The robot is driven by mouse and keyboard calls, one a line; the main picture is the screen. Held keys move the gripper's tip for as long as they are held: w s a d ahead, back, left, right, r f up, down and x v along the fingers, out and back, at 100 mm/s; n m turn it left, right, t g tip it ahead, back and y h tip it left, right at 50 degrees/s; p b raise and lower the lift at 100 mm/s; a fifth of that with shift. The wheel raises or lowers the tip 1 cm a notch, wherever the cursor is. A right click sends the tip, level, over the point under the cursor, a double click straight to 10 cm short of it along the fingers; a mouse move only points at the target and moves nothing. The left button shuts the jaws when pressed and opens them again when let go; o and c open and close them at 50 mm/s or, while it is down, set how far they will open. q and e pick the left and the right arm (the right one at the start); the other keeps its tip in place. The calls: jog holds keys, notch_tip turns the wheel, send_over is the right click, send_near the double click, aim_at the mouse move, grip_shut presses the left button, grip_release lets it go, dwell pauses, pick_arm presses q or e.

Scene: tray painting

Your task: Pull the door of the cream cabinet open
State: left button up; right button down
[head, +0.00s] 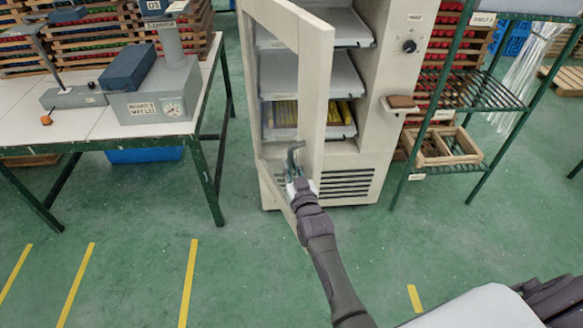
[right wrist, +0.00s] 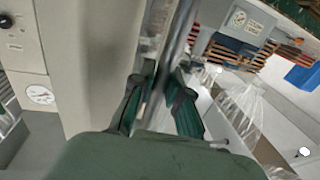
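The cream cabinet (head: 376,125) stands in the middle of the head view. Its framed door (head: 312,95) stands well open, swung out toward me from the left side. Shelves with grey trays (head: 337,75) show inside. My right gripper (head: 296,160) is at the lower part of the door near its free edge. In the right wrist view the green fingers of this gripper (right wrist: 162,98) lie on both sides of a metal handle bar (right wrist: 182,28) and look closed on it. The fingertip contact is partly hidden. My left gripper is not in view.
A work table (head: 60,135) with grey devices stands left of the door. A green-framed rack (head: 470,95) stands close to the cabinet's right side. The green floor (head: 130,235) in front is clear, with yellow lines (head: 188,285).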

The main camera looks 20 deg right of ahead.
jog(key=c, duration=1.4)
grip_release()
jog(key=shift+w+r, duration=0.15)
jog(key=shift+r, duration=0.2)
jog(key=shift+c, duration=0.2)
jog(key=shift+o, duration=1.2)
jog(key=shift+w+a+f, duration=0.1)
jog(key=shift+o, duration=0.3)
jog(key=shift+f, duration=0.2)
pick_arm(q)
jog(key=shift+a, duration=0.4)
pick_arm(e)
jog(key=s, duration=0.7)
jog(key=shift+s+a, duration=0.25)
jog(key=shift+a, duration=0.15)
